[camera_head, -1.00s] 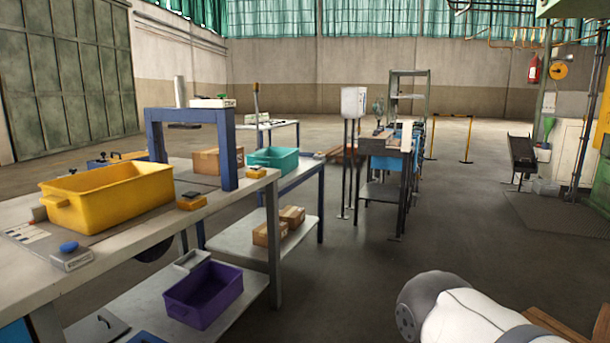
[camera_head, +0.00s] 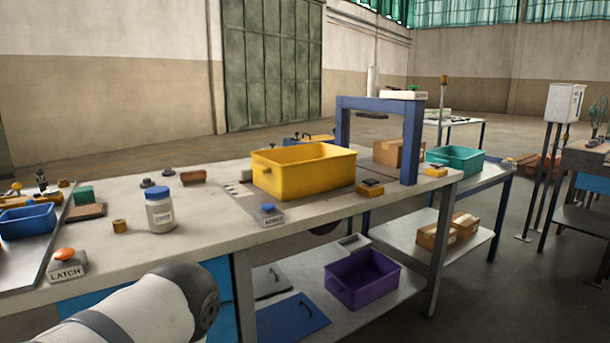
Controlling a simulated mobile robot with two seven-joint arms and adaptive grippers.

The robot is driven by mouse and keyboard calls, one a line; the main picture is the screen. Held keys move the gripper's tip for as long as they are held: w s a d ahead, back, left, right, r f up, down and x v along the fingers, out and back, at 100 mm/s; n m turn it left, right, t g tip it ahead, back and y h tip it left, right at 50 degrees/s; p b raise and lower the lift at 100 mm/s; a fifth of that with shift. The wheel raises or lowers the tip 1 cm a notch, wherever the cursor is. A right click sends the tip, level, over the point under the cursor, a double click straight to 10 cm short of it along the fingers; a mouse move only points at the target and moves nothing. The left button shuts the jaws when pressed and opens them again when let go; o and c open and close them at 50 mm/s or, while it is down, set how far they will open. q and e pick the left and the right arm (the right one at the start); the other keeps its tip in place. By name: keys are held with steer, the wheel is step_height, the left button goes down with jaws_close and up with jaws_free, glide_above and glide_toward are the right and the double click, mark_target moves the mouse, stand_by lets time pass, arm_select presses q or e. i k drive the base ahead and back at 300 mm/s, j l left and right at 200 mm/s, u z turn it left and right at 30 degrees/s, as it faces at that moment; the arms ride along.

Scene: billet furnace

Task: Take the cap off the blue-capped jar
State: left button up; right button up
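The blue-capped jar (camera_head: 160,214) stands upright on the long workbench, left of the yellow bin. It is a pale, labelled jar with its blue cap (camera_head: 156,193) on top. One of my arms shows as a white and grey link at the bottom left, below the jar and in front of the bench edge. Neither gripper shows in the view.
On the workbench (camera_head: 330,212) are a yellow bin (camera_head: 305,174), a LATCH button box (camera_head: 66,266), a blue-button box (camera_head: 269,215), a blue tray (camera_head: 27,222) and small loose parts. A blue arch (camera_head: 413,140) stands behind. A purple bin (camera_head: 361,279) sits on the lower shelf.

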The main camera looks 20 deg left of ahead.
mark_target(160, 212)
steer(key=u, duration=1.4)
steer(key=j+u, duration=0.3)
